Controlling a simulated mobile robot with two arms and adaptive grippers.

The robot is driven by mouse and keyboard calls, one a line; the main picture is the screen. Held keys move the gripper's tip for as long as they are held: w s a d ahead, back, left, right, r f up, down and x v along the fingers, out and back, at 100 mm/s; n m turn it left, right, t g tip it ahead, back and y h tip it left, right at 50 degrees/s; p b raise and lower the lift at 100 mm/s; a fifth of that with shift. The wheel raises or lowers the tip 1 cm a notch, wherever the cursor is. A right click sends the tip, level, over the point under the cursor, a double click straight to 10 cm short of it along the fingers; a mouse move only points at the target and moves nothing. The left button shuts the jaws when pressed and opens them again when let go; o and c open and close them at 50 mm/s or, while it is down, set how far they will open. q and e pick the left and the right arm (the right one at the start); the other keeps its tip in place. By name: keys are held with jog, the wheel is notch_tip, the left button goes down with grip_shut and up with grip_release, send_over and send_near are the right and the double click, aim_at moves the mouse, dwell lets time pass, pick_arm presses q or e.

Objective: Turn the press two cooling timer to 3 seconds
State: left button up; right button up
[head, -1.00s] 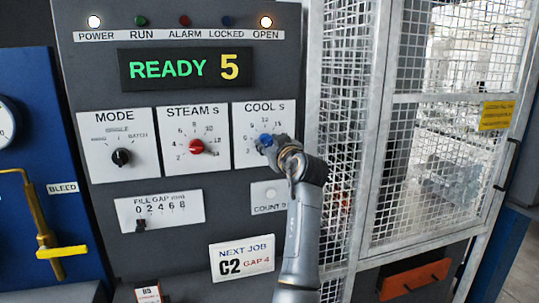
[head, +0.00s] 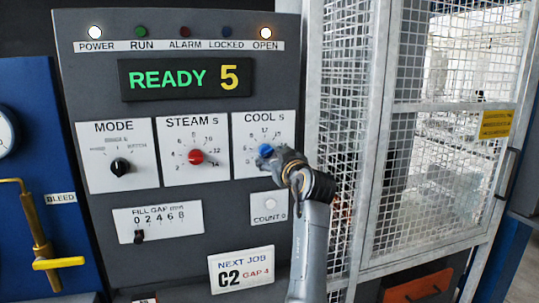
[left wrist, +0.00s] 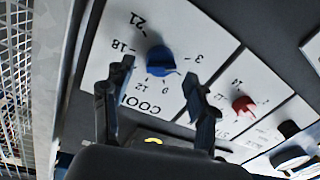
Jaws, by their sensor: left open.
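The COOL s timer is a blue knob (head: 265,150) on a white dial plate (head: 280,125), right of the STEAM s dial. In the left wrist view the plate is upside down, with the blue knob (left wrist: 160,60) close to the fingertips. Its 3 mark shows at the knob's right there. I cannot tell clearly which mark the knob points at. My left gripper (head: 281,158) is just right of and below the knob, covering the plate's lower right. In the left wrist view my left gripper (left wrist: 152,90) is open, its fingers apart and empty. My right gripper is not in view.
The red STEAM knob (head: 195,156) and black MODE knob (head: 120,166) are to the left. The display (head: 185,78) reads READY 5. A wire mesh guard (head: 345,120) stands close on the right. A NEXT JOB card (head: 241,270) reads C2 GAP 4.

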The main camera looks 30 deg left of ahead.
pick_arm(q)
jog(key=v, duration=0.5)
jog(key=shift+w+a, duration=0.1)
